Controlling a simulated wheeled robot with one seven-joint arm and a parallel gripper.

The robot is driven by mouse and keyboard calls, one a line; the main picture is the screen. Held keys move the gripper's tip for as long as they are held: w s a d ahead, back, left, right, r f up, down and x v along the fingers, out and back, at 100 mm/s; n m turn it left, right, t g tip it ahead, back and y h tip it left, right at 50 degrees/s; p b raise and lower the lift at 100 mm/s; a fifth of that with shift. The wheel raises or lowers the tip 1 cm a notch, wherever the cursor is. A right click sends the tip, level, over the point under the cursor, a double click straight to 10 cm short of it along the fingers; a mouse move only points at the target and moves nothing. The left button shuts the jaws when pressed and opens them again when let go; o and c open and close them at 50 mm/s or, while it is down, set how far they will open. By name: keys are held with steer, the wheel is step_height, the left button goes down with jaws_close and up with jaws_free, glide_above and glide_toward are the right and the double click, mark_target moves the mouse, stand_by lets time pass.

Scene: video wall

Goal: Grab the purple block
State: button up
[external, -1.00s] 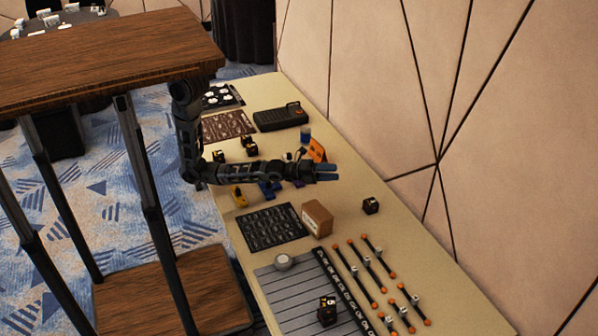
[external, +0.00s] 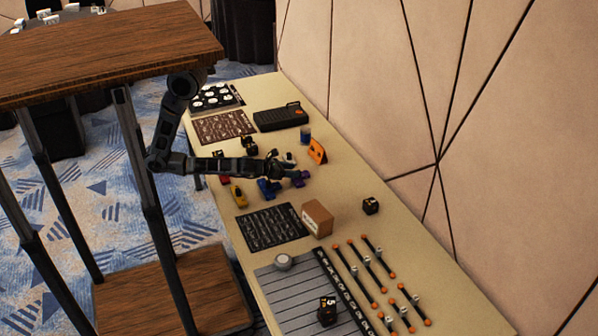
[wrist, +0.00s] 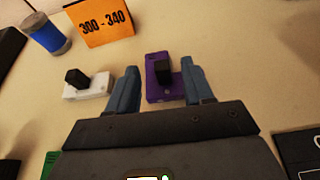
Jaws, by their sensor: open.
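The purple block (wrist: 153,88) lies on the table in the wrist view, with a black upright knob (wrist: 163,72) on top. My gripper (wrist: 160,72) is open and empty. Its two blue fingers stand on either side of the block, left and right, and its far end reaches past the fingertips. I cannot tell how high the fingers are above the table. In the external view my gripper (external: 297,175) is over the middle of the table and mostly hides the block.
A white block (wrist: 88,87) with a black knob lies just left of the fingers. An orange sign (wrist: 100,22) and a blue cup (wrist: 45,35) stand farther off. Blue (external: 268,189) and yellow (external: 238,195) blocks lie near my arm. A cardboard box (external: 317,218) stands nearby.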

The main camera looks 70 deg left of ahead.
mark_target(302, 176)
steer(key=shift+x, duration=1.95)
steer(key=shift+d, duration=0.1)
steer(key=shift+c, duration=0.4)
jaws_close()
